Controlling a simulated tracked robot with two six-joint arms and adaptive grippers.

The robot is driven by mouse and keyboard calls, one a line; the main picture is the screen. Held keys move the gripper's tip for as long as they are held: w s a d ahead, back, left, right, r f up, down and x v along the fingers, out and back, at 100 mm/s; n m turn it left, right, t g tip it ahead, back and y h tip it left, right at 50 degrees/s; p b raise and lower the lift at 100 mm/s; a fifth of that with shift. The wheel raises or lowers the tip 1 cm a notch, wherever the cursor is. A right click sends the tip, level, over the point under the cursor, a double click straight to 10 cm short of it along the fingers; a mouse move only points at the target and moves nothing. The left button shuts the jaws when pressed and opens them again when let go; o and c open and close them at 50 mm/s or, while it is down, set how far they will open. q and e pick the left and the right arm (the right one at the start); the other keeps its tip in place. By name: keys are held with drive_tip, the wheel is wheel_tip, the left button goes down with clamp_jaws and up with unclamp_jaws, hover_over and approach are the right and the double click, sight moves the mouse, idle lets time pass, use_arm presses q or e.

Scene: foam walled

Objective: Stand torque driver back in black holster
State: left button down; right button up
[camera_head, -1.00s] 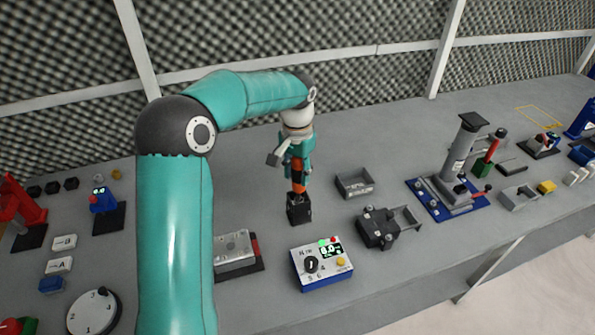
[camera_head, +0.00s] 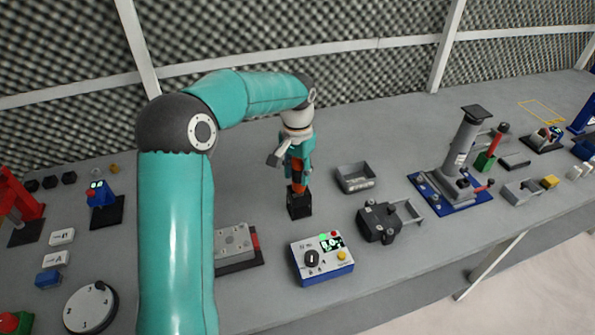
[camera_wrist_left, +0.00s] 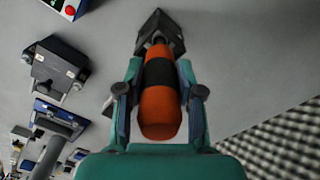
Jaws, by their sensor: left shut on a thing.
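The torque driver (camera_wrist_left: 160,105) has an orange handle with a black band. In the left wrist view it lies between the two fingers of my left gripper (camera_wrist_left: 160,92), which is shut on it. Its far end meets the black holster (camera_wrist_left: 158,28). In the head view the holster (camera_head: 299,204) is a dark block on the bench, and the driver's orange part (camera_head: 298,187) shows just above it, upright. My left gripper (camera_head: 297,165) points down above the holster. How deep the driver sits in the holster is hidden. My right gripper is not in view.
A control box (camera_head: 322,262) with a small display stands in front of the holster. A grey tray (camera_head: 355,178) and a dark clamp-like block (camera_head: 379,222) are to the right. A grey plate (camera_head: 237,243) lies to the left. A press (camera_head: 460,165) stands farther right.

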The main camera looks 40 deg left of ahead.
use_arm(q)
drive_tip(key=shift+f+b, duration=0.75)
drive_tip(key=shift+f, duration=0.4)
drive_tip(key=c, duration=0.7)
unclamp_jaws()
drive_tip(key=shift+o, duration=0.2)
wheel_tip(320, 180, up, 12)
drive_tip(key=shift+f, duration=0.1)
